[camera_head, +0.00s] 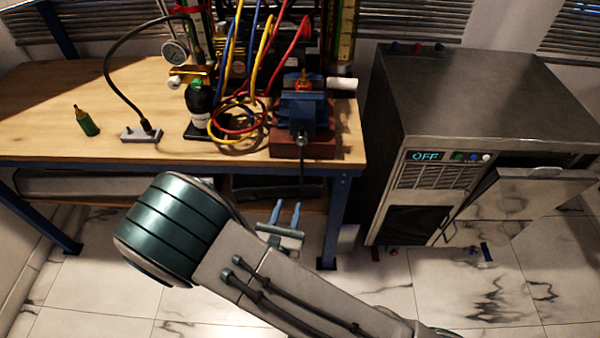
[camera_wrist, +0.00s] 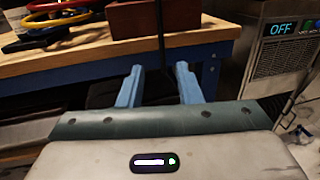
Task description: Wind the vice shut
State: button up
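The blue vice (camera_head: 303,112) stands on a reddish-brown block (camera_head: 290,146) at the right front of the wooden bench. Its screw end and a dark handle bar (camera_head: 302,160) hang at the front, over the bench edge. Something orange-red shows at the top of the vice; whether the jaws touch it I cannot tell. In the wrist view the block (camera_wrist: 150,17) and the dark bar (camera_wrist: 160,35) show beyond my fingers. My gripper (camera_head: 285,212) is below and in front of the bench edge, its two blue fingers apart and empty. It also shows in the wrist view (camera_wrist: 160,85).
The wooden bench (camera_head: 50,95) has blue legs and a front rail. Coiled hoses (camera_head: 235,120), a green bottle (camera_head: 87,121) and a pressure gauge (camera_head: 175,53) are on it. A metal cabinet (camera_head: 480,90) with an open door stands at the right.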

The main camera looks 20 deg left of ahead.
aim_at(301, 167)
jog(key=w+p, duration=0.1)
jog(key=w, duration=1.1)
jog(key=shift+w+a, duration=0.15)
jog(key=shift+w, duration=0.1)
grip_shut()
